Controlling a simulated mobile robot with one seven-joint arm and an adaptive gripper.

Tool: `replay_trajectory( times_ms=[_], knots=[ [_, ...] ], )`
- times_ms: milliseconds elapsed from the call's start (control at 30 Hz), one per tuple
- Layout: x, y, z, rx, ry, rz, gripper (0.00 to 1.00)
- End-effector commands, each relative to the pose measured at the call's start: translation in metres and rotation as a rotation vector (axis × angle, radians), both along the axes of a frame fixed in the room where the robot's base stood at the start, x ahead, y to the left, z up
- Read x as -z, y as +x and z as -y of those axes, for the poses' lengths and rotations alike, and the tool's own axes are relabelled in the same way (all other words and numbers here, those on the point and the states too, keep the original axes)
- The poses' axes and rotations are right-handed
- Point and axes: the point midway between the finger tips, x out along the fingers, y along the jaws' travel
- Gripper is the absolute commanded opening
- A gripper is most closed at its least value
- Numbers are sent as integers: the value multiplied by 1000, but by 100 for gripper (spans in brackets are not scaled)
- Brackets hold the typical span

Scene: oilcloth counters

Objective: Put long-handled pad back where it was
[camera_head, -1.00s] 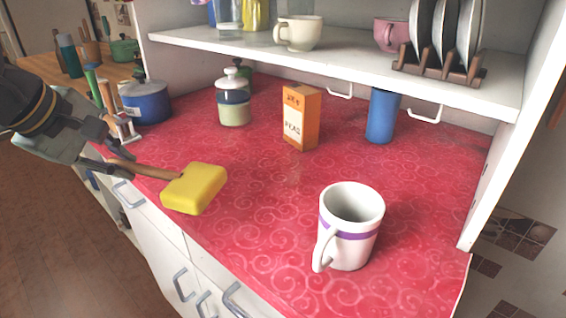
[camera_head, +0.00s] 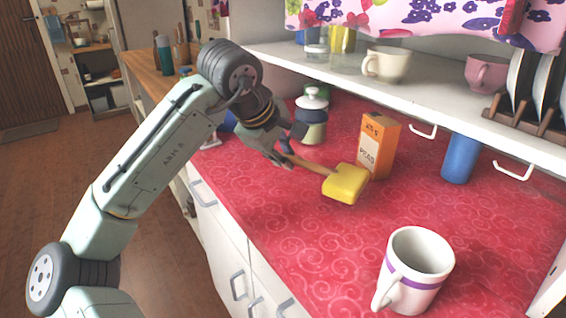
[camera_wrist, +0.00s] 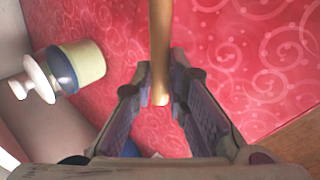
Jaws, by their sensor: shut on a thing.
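The long-handled pad, a yellow block (camera_head: 345,184) on a brown wooden handle, is over the red counter in the head view, just in front of the orange box. My gripper (camera_head: 284,156) is shut on the handle near its end, with the yellow block pointing right, away from it. In the wrist view the handle (camera_wrist: 160,45) runs up between the fingers of my gripper (camera_wrist: 160,88), and the yellow block is out of frame. I cannot tell whether the block touches the counter.
The orange box (camera_head: 379,146) is close behind the pad. A lidded jar (camera_head: 311,118) stands behind my gripper and shows in the wrist view (camera_wrist: 82,62). A blue cup (camera_head: 461,158) and white mug (camera_head: 415,268) stand right. A shelf (camera_head: 400,88) overhangs. The counter's middle is clear.

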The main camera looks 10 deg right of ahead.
Motion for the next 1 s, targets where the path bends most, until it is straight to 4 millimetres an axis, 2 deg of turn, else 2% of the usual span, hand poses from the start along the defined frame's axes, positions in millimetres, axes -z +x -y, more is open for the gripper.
replay_trajectory(
  times_ms=[200, 567, 600, 867, 1000],
  knots=[
    [27, 0, -1, -2, 0, -1, 0],
    [33, 0, -1, 0, -2, -1, 0],
    [32, 0, -1, 0, -1, -1, 16],
    [32, 0, -1, 0, -1, -1, 34],
    [32, 0, -1, 0, 0, -2, 34]
  ],
)
